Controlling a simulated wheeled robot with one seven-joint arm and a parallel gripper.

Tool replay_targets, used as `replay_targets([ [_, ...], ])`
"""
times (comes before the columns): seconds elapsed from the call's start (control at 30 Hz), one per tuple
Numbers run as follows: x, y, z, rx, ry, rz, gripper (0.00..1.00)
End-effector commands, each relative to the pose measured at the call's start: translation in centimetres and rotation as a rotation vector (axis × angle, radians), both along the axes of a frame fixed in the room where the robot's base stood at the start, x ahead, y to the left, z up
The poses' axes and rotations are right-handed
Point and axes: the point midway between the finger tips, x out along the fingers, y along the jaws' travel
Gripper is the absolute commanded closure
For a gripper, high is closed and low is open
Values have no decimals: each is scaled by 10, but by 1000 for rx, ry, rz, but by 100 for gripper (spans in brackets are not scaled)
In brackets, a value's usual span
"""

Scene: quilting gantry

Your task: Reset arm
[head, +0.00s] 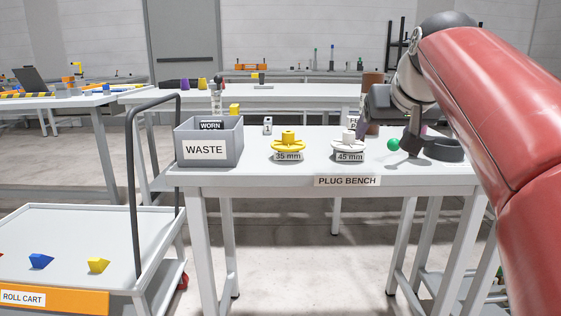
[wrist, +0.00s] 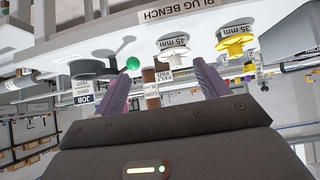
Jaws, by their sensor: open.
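My red arm (head: 490,110) reaches in from the right over the plug bench (head: 260,178). My gripper (head: 364,122) is above the bench, near the white 45 mm plug (head: 348,146), and one purple finger shows there. In the wrist view, the two purple fingers of my gripper (wrist: 160,82) stand wide apart. No object is clasped between them. A labelled brown cylinder (wrist: 150,76) shows beyond the gap. The picture there is upside down, with the white 45 mm plug (wrist: 174,55) and the yellow 35 mm plug (wrist: 230,45) near the top.
The grey waste bin (head: 210,152) stands at the bench's left, with the yellow 35 mm plug (head: 288,145) to its right. A roll cart (head: 90,235) stands left.

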Motion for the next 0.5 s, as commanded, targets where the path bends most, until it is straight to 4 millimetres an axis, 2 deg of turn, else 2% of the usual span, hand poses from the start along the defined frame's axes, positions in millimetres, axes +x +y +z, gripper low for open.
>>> replay_targets([
  [0.27, -47, 21, -42, -10, 88, -7, 26],
  [0.37, -76, 28, -69, -11, 132, -12, 26],
  [0.5, -131, 35, -124, -9, 212, -14, 26],
])
